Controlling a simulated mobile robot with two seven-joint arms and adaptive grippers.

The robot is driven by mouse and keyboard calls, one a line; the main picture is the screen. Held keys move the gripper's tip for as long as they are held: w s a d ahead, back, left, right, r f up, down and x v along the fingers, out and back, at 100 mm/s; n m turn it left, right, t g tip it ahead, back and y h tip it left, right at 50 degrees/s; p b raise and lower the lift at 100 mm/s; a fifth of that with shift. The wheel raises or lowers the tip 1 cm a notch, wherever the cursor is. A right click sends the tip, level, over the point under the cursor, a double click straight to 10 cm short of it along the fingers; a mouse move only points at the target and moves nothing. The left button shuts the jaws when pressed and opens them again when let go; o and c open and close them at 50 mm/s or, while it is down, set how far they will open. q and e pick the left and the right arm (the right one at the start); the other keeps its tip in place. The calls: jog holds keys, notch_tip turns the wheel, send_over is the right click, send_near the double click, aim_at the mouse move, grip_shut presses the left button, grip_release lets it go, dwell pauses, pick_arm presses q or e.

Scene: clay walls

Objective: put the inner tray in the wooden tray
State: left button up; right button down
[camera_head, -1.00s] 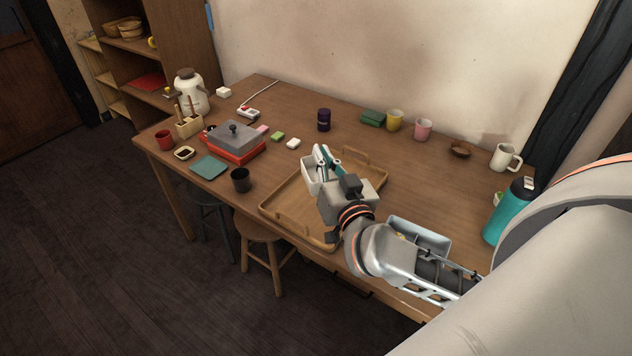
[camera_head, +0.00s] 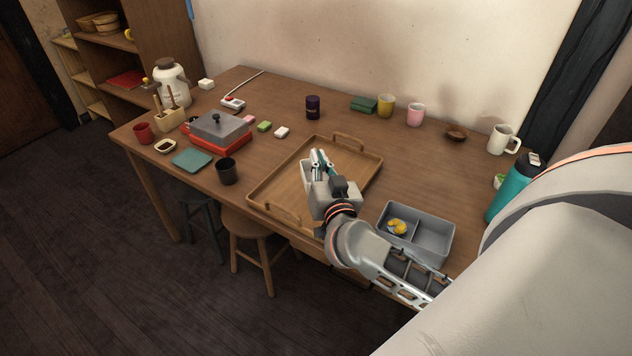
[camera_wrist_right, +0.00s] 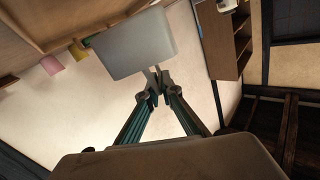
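The inner tray (camera_head: 306,174) is a small pale box, over the left middle of the wooden tray in the head view. The wooden tray (camera_head: 272,190) is a shallow brown tray with two handles, flat on the table. My right gripper (camera_head: 318,160) has its fingers closed together at the inner tray's edge and partly hides it. In the right wrist view, the inner tray (camera_wrist_right: 133,45) shows as a pale block at the tips of my right gripper (camera_wrist_right: 157,82). Whether it touches the wooden tray's floor I cannot tell. My left gripper is out of view.
A grey divided box (camera_head: 433,236) with yellow food stands right of the wooden tray, close to my right forearm. A dark cup (camera_head: 227,171) stands to the left. A teal bottle (camera_head: 512,187) is at the right. Mugs line the back.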

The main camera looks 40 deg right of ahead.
jog(key=shift+f, duration=0.35)
notch_tip(320, 180, down, 5)
jog(key=b, duration=0.2)
jog(key=shift+f+b, duration=0.15)
jog(key=shift+b, duration=0.15)
jog(key=shift+f, duration=0.15)
jog(key=shift+r, duration=0.2)
jog(key=shift+f, duration=0.2)
jog(key=c, duration=2.3)
grip_release()
